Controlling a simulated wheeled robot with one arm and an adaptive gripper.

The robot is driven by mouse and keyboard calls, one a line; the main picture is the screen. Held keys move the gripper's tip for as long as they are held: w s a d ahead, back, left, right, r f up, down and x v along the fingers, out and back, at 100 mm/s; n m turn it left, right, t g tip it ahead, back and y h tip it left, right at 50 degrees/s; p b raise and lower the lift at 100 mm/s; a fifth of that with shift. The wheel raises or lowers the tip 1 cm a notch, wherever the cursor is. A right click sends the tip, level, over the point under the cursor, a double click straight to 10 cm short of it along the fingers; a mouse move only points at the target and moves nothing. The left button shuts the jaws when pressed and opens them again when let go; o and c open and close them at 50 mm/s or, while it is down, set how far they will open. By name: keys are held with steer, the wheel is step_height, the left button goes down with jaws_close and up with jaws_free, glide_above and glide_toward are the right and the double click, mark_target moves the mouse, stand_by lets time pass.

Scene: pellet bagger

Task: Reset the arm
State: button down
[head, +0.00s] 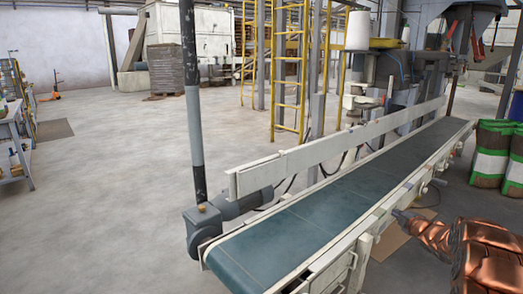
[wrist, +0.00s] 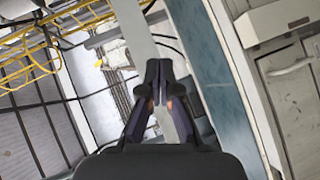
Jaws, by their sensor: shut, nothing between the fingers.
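My gripper (wrist: 158,68) points away from the camera in the middle of the wrist view. Its two dark fingers come together at the tips and hold nothing. In the head view, a copper-coloured arm (head: 470,250) shows at the lower right, beside the near right side of the conveyor. The gripper's fingers are not clear in that view.
A conveyor with a teal belt (head: 330,210) runs from the lower middle to the upper right. A grey and black post (head: 193,110) stands at its near end. Green and white sacks (head: 490,155) stand at right. The floor (head: 110,200) at left is open.

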steer(key=s+a+r+m+g+h+p, duration=0.2)
steer(key=s+a+r+m+g+p, duration=0.15)
steer(key=s+r+p, duration=0.45)
steer(key=s+a+r+m+g+h+p, duration=0.25)
steer(key=s+a+r+m+p, duration=0.2)
steer(key=r, duration=0.75)
steer(key=s+a+r+m+g+y+p, duration=0.1)
steer(key=s+a+r+p, duration=0.4)
steer(key=s, duration=1.1)
steer(key=s+a+r+m+g+y+p, duration=0.1)
steer(key=s+a+r+m+g+p, duration=0.3)
steer(key=s+a, duration=0.7)
steer(key=s+a+r+m+g+y+p, duration=0.2)
steer(key=s+a+r+g+p, duration=0.3)
steer(key=s, duration=1.7)
steer(key=a+r+p, duration=0.2)
steer(key=a+p, duration=0.1)
steer(key=shift+s+m+g+p, duration=0.15)
steer(key=shift+m+g+p, duration=0.15)
steer(key=shift+g+p, duration=0.1)
